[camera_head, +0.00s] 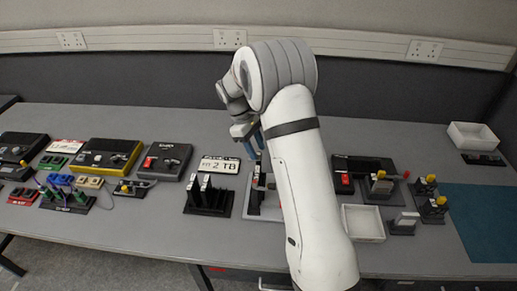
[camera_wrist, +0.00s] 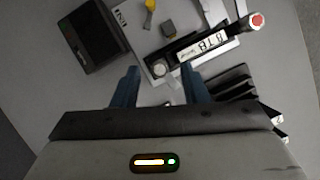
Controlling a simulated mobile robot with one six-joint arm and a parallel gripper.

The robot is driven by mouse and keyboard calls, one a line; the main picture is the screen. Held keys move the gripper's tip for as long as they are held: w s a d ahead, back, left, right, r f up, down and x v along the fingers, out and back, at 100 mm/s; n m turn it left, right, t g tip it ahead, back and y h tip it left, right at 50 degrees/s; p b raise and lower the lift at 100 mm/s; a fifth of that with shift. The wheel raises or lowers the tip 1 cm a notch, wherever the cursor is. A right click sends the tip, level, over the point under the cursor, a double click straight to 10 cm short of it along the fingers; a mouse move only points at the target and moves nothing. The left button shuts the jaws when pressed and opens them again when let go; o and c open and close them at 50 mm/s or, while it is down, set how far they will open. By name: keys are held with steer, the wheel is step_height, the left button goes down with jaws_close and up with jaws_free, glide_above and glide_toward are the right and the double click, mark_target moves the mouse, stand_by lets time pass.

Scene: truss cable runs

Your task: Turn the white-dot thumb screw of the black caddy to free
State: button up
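My gripper (camera_head: 256,141) is in the head view, above the table's middle. In the wrist view its two blue fingers (camera_wrist: 159,86) are apart with nothing held between them. A dark caddy with a white 8TB label (camera_wrist: 203,45) lies on a light grey plate (camera_wrist: 138,17), ahead of the fingers. A pale round knob (camera_wrist: 160,69), probably the white-dot thumb screw, is at the caddy's left end, just beyond the fingertips and apart from them. A red-topped screw (camera_wrist: 257,20) is at the other end. My arm partly hides this spot in the head view.
A black rack with upright pieces (camera_head: 208,197) stands left of the plate (camera_head: 254,207). A dark box (camera_wrist: 96,38) and yellow-and-grey parts (camera_wrist: 149,8) are near the caddy in the wrist view. A white bin (camera_head: 363,223) is to the right. The teal mat (camera_head: 485,220) is bare.

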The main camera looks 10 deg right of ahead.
steer(key=shift+s+d+f, duration=0.15)
steer(key=shift+s+f, duration=0.05)
steer(key=shift+f, duration=0.45)
jaws_close()
